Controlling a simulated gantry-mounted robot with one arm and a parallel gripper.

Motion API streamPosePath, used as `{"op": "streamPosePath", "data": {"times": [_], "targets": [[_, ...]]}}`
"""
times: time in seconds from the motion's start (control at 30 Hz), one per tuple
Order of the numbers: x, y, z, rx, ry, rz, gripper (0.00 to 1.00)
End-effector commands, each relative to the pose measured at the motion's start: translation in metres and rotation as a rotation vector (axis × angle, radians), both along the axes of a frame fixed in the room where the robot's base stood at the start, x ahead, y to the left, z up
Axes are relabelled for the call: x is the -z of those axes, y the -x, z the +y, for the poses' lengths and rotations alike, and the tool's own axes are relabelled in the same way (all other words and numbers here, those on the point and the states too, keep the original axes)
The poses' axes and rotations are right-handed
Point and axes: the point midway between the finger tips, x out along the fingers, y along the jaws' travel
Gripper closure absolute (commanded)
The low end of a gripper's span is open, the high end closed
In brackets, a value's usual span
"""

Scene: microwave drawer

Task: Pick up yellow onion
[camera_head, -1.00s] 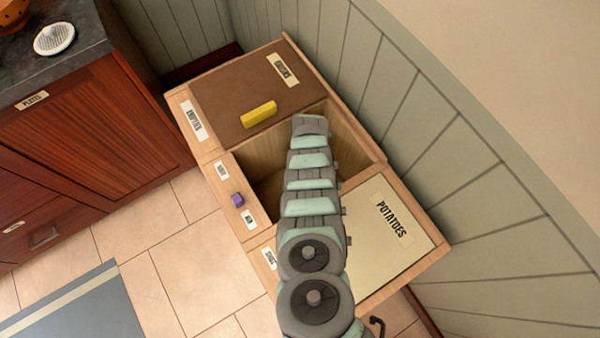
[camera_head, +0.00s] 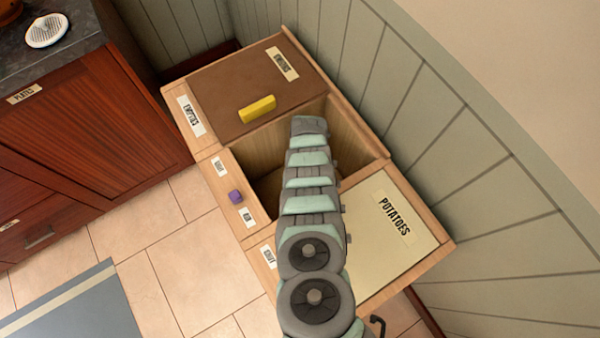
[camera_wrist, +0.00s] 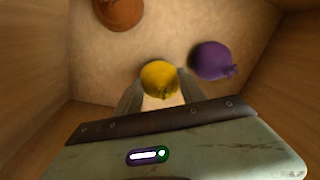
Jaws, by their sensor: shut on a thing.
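The yellow onion (camera_wrist: 159,78) is in the wrist view, inside a wooden bin. My gripper (camera_wrist: 156,92) has its two grey fingers on either side of the onion and is shut on it. Whether the onion touches the bin floor, I cannot tell. In the head view my arm reaches down into the open middle bin and hides the onion and the gripper. A purple onion (camera_wrist: 212,61) lies just right of the yellow one, and a reddish-brown onion (camera_wrist: 120,12) lies at the top left of the bin.
Wooden bin walls (camera_wrist: 38,60) rise close on both sides.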

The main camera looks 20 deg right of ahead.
Motion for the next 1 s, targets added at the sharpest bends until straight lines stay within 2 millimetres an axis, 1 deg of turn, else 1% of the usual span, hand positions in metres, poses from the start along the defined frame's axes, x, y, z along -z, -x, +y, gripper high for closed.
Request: {"op": "streamPosePath", "data": {"times": [0.03, 0.3, 0.53, 0.67, 0.83, 1.0], "targets": [[0.000, 0.000, 0.000, 0.000, 0.000, 0.000, 0.76], [0.000, 0.000, 0.000, 0.000, 0.000, 0.000, 0.98], [-0.001, 0.000, 0.000, 0.000, 0.000, 0.000, 0.98], [-0.006, 0.000, 0.000, 0.000, 0.000, 0.000, 0.98], [-0.021, -0.001, 0.000, -0.001, 0.001, -0.001, 0.98], [-0.047, -0.001, 0.001, -0.002, 0.000, -0.002, 0.98]]}}
